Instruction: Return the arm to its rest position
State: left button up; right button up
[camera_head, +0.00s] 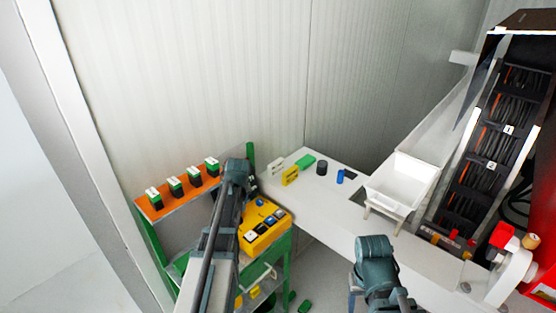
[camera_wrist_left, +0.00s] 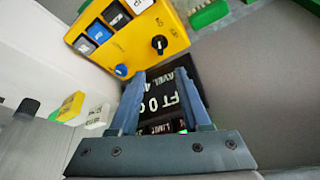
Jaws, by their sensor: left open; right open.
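My left arm (camera_head: 222,225) reaches from the bottom edge up to the yellow control box (camera_head: 265,224). My left gripper (camera_wrist_left: 160,74) shows in the left wrist view with its two blue-grey fingers apart and nothing held. A dark panel with white lettering (camera_wrist_left: 163,102) lies beyond and between the fingers. The yellow box also fills the top of the left wrist view (camera_wrist_left: 135,45), just past the fingertips. My right arm (camera_head: 377,262) is folded low at the bottom centre of the head view. My right gripper (camera_head: 354,285) is partly hidden beside it, open, with nothing visible in it.
An orange shelf (camera_head: 178,199) with several green-and-black blocks is at left. A white bench (camera_head: 335,215) carries a yellow block (camera_head: 290,176), a green block (camera_head: 305,162), dark and blue cylinders and a white hopper (camera_head: 402,184). A black cable rack and red machine stand at right.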

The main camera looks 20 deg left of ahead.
pick_arm(q)
jog(key=s+d+f+m+g+h+b, duration=0.1)
jog(key=s+d+f+m+b, duration=0.25)
jog(key=d, duration=0.65)
jog(key=s+d+f+m+b, duration=0.2)
jog(key=s+d+f, duration=0.15)
jog(key=d, duration=0.65)
jog(key=s+d+f+m+g+b, duration=0.1)
jog(key=s+d+f+m+b, duration=0.1)
jog(key=s+d, duration=0.5)
jog(key=s+d+f+m+g+b, duration=0.1)
jog(key=s+d+f+m+b, duration=0.1)
jog(key=s+d+m, duration=0.2)
jog(key=s+d, duration=0.3)
jog(key=s, duration=0.1)
jog(key=shift+s+d+f+g+h+b, duration=0.25)
jog(key=shift+d+f+g+h+b, duration=0.05)
jog(key=shift+f+b, duration=0.05)
